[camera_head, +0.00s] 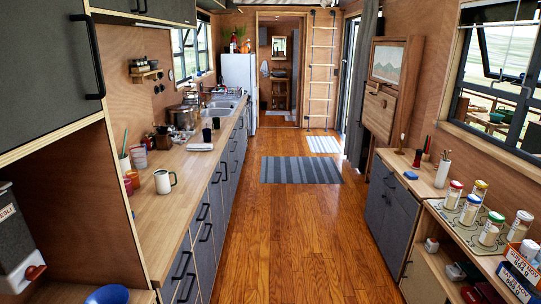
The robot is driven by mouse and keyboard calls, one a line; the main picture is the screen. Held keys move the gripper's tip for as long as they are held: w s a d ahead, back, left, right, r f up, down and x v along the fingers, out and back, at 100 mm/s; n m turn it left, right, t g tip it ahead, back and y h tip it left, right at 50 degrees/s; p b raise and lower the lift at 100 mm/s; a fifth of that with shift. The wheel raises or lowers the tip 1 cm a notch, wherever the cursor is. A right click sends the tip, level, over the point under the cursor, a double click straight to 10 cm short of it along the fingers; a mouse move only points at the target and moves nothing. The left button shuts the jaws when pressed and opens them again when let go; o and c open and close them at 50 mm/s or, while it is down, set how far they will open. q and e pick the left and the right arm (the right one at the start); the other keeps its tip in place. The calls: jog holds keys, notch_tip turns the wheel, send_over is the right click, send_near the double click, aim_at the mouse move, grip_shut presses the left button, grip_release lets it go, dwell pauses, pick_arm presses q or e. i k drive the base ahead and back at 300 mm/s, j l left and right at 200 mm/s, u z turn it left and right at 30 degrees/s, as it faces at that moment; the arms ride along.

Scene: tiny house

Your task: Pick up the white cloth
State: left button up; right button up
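A small, flat white item that looks like the folded white cloth (200,147) lies on the wooden counter (180,195) on the left, close to its front edge. A dark cup (207,134) stands just behind it. Neither of my grippers shows in the head view, so I cannot see whether they are open or shut.
Pots and a sink (222,104) are farther back. The wooden floor (275,230) is clear between the counters, with a striped rug (301,170) ahead. Jars (490,229) stand at right.

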aim_at(193, 147)
jog(key=i, duration=2.55)
jog(key=i+u, duration=0.45)
jog(key=i+l+u, duration=0.25)
jog(key=u, duration=0.2)
jog(key=i+l+u, duration=0.75)
jog(key=u, duration=0.15)
jog(key=i+l+u, duration=0.2)
jog(key=l+u, duration=0.25)
jog(key=l, duration=0.1)
